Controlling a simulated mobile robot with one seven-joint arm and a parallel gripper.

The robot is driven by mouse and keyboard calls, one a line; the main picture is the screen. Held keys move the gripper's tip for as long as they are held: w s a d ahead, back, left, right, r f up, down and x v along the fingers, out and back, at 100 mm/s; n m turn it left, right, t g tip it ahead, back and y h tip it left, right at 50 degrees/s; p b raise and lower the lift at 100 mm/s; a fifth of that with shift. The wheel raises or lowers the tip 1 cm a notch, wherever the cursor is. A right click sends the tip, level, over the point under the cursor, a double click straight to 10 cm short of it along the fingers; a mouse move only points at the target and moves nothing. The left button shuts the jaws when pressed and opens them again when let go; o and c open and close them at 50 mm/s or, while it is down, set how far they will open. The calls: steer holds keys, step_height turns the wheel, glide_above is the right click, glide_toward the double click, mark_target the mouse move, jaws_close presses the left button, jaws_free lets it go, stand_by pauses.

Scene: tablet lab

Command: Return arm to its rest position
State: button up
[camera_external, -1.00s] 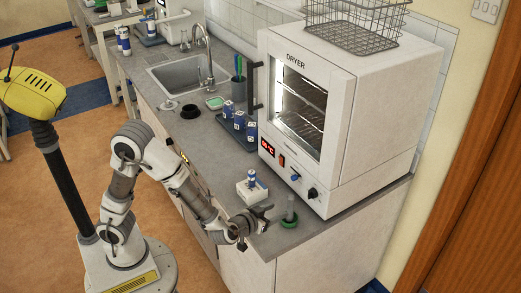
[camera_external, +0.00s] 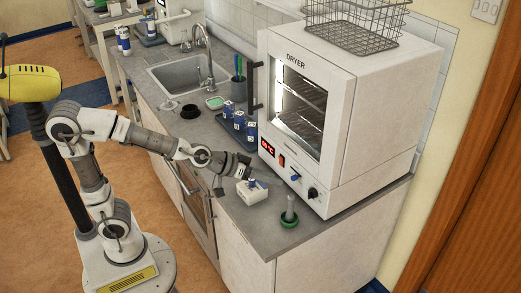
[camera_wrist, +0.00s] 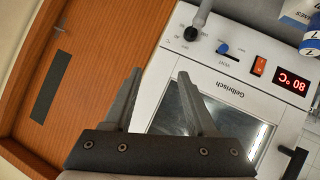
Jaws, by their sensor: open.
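My gripper (camera_external: 243,167) hangs above the counter at the front of the dryer, just above and behind the white holder (camera_external: 252,190) with a small blue-and-white vial (camera_external: 252,182) in it. In the wrist view my gripper (camera_wrist: 160,85) has its two dark fingers spread apart with nothing between them. My arm reaches out from its base, with its elbow raised beside the yellow head. The gripper partly overlaps the view of the vial from outside.
The white dryer (camera_external: 340,100) stands at right, with a wire basket (camera_external: 355,22) on top. A green-based pestle-like item (camera_external: 289,217) stands near the counter corner. Blue bottles (camera_external: 238,122) stand on a dark rack. A sink (camera_external: 185,75) lies further back. The floor beside the counter is free.

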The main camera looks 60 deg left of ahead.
steer(key=s+a+g+y+p, duration=0.3)
steer(key=s+a+g+y, duration=0.1)
steer(key=s+a, duration=1.4)
steer(key=s+g, duration=0.1)
steer(key=s, duration=0.2)
steer(key=shift+s+r+m+g+p, duration=0.2)
steer(key=shift+m+g+p, duration=0.1)
steer(key=shift+p, duration=0.05)
